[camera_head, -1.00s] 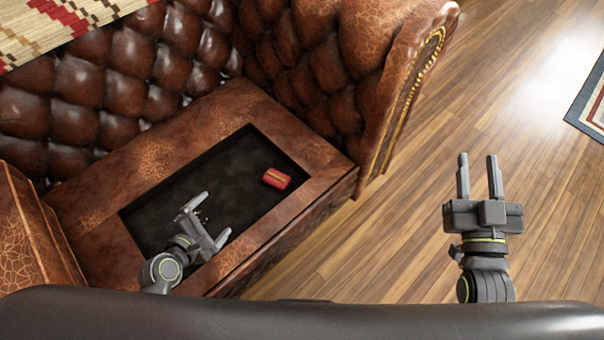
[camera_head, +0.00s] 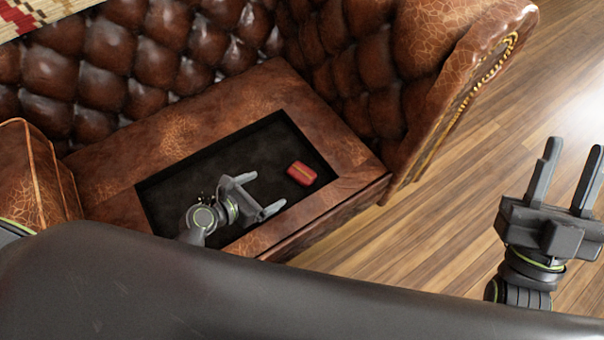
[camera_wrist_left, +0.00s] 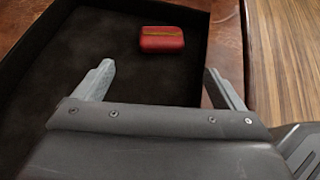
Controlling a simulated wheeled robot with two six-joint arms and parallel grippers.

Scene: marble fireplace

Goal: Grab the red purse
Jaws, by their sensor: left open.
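The red purse (camera_head: 301,173) is small, with a gold-coloured stripe. It lies at the right end of a dark recess (camera_head: 178,192) in the brown leather sofa seat. My left gripper (camera_head: 270,191) is over the recess, to the left of the purse, open and empty, with its fingers pointing towards the purse. In the left wrist view the purse (camera_wrist_left: 162,39) is ahead of the open fingers, between their lines and apart from them. My right gripper (camera_head: 572,162) is open and empty above the wooden floor at the right.
The sofa's tufted backrest (camera_head: 165,60) rises behind the seat, and its right armrest (camera_head: 450,70) stands beyond the purse. The seat rim (camera_head: 355,165) frames the recess. The wooden floor (camera_head: 430,235) at the right looks clear.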

